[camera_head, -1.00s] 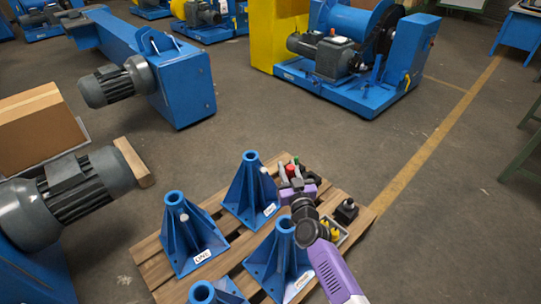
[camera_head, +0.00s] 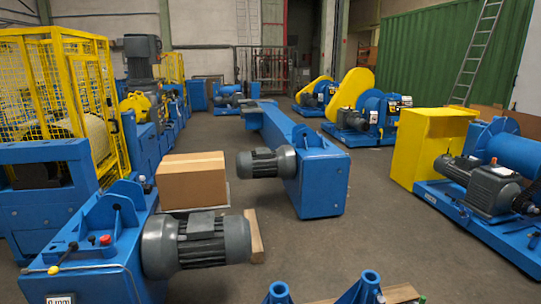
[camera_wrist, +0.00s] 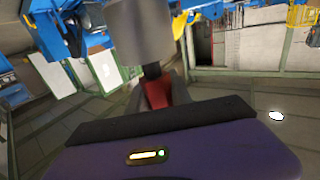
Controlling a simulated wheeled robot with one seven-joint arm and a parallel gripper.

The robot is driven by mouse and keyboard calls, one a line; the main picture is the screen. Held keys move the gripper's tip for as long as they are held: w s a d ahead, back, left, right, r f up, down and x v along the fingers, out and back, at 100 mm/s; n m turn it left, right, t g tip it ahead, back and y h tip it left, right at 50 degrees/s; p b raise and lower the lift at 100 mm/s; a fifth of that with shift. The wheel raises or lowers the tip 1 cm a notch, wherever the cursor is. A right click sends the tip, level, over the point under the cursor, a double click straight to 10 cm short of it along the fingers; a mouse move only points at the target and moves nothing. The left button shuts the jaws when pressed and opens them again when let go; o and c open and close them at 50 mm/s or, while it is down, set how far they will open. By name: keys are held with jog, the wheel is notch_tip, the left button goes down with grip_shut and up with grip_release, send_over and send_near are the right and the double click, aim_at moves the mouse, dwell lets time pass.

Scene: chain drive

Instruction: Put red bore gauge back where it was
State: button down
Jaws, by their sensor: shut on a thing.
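In the wrist view my gripper (camera_wrist: 157,92) is shut on the red bore gauge (camera_wrist: 155,94). A red part sits between the dark fingers, and a thick grey cylinder (camera_wrist: 141,32) extends beyond it. The purple gripper body fills the bottom of that view. The head view does not show my gripper or the gauge. Only the tops of blue stands (camera_head: 278,293) and a sliver of the wooden pallet (camera_head: 400,294) show at its bottom edge.
A blue machine with a grey motor (camera_head: 205,243) stands at front left. A cardboard box (camera_head: 192,180) is behind it. A long blue machine (camera_head: 318,178) stands mid-view. A yellow guard (camera_head: 428,152) and blue drum machine are at right. Open grey floor lies between them.

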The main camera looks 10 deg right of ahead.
jog(key=s+a+f+n+t+y, duration=0.1)
jog(key=s+a+f+n+y, duration=0.1)
jog(key=a, duration=0.7)
jog(key=s+a+f+n+y, duration=0.2)
jog(key=s+a+f+y, duration=0.2)
jog(key=a, duration=0.5)
jog(key=s+a+f+n+t+y, duration=0.1)
jog(key=s+a+f+n+y, duration=0.1)
jog(key=s+a, duration=0.4)
jog(key=a+f+y, duration=0.1)
jog(key=a, duration=0.1)
jog(key=shift+s+a+t, duration=0.15)
jog(key=shift+a+t, duration=0.15)
jog(key=shift+a, duration=0.1)
